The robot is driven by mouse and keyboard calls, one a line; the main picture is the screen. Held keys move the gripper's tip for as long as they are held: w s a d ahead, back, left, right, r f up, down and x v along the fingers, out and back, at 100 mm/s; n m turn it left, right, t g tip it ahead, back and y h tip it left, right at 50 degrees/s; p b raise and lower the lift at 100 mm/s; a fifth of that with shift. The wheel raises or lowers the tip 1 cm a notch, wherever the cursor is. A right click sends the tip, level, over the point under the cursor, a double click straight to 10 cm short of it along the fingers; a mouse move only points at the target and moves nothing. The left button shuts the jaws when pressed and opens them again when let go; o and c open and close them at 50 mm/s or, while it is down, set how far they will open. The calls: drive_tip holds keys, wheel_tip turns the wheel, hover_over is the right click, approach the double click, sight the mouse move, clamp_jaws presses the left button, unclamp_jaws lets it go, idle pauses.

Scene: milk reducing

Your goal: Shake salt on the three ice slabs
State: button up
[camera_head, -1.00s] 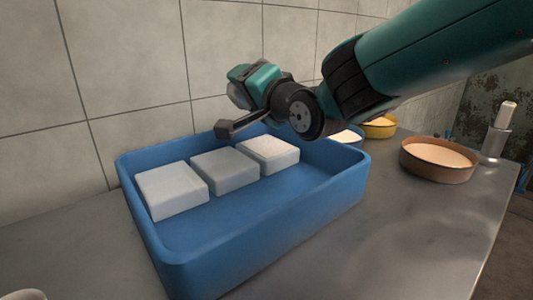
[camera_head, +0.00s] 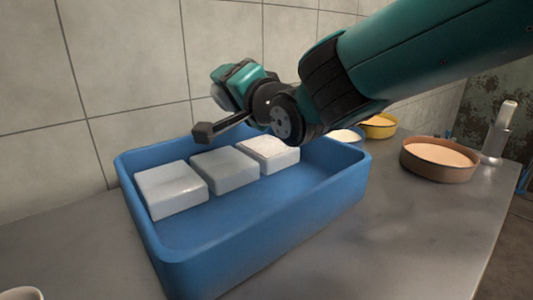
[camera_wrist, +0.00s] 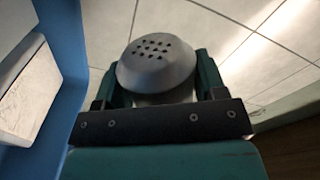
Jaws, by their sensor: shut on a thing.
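Three pale ice slabs lie in a row in a blue tray (camera_head: 265,235): left (camera_head: 172,188), middle (camera_head: 225,168) and right (camera_head: 268,151). The right slab's top looks white and grainy; the middle slab's top looks plain grey. My gripper (camera_head: 234,86) is raised above the tray's far side, around the middle slab. In the wrist view my gripper (camera_wrist: 155,88) is shut on a grey salt shaker (camera_wrist: 155,62), whose domed cap shows several dark holes. In the head view the shaker is mostly hidden. Part of a slab (camera_wrist: 25,95) shows at the wrist view's left edge.
A tiled wall (camera_head: 130,60) stands close behind the tray. To the right are a brown bowl (camera_head: 438,160), a yellow bowl (camera_head: 380,126), a white-filled bowl (camera_head: 345,136) and a metal cylinder (camera_head: 497,140). The counter's front right (camera_head: 400,235) is clear.

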drive_tip(key=shift+r, duration=0.2)
wheel_tip(320, 180, up, 3)
drive_tip(key=shift+r+p, duration=0.15)
drive_tip(key=shift+p, duration=0.65)
wheel_tip(320, 180, down, 4)
drive_tip(key=b, duration=0.4)
drive_tip(key=shift+r, duration=0.1)
wheel_tip(320, 180, up, 4)
drive_tip(key=shift+f+p, duration=0.1)
drive_tip(key=shift+p, duration=0.85)
wheel_tip(320, 180, down, 4)
drive_tip(key=b, duration=0.4)
drive_tip(key=shift+r, duration=0.2)
drive_tip(key=shift+a, duration=0.1)
drive_tip(key=s+a+b, duration=0.3)
drive_tip(key=s+a, duration=0.3)
drive_tip(key=a, duration=0.2)
drive_tip(key=shift+a, duration=0.4)
